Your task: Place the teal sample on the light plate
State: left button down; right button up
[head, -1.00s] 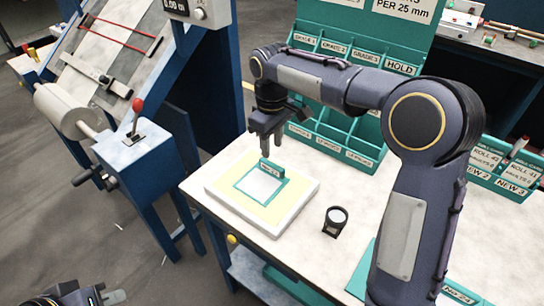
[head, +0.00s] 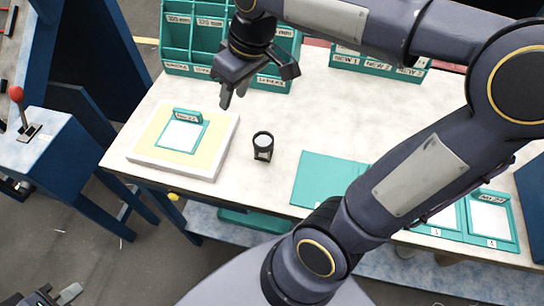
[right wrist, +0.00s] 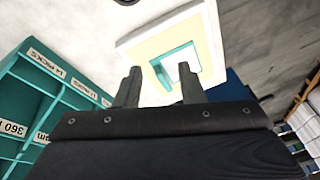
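The teal sample (head: 202,138), a teal frame around a white square with a raised label tab, lies on the light plate (head: 218,158), a white slab with a pale yellow top. In the right wrist view the sample (right wrist: 161,74) is partly hidden behind a finger, and the plate (right wrist: 212,40) shows beyond.
A black magnifier (head: 262,146) stands right of the plate. A teal mat (head: 325,178) and other framed samples (head: 490,219) lie along the front edge. Teal compartment racks (head: 178,40) stand at the back. The table's middle is clear.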

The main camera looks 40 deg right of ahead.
jog(key=s+a+f+m+t+y, duration=0.1)
jog(key=s+f+m+t, duration=0.2)
jog(key=s, duration=1)
notch_tip(320, 180, down, 4)
jog(key=shift+s+f+m, duration=0.2)
jog(key=shift+s+m, duration=0.1)
jog(key=shift+m, duration=0.8)
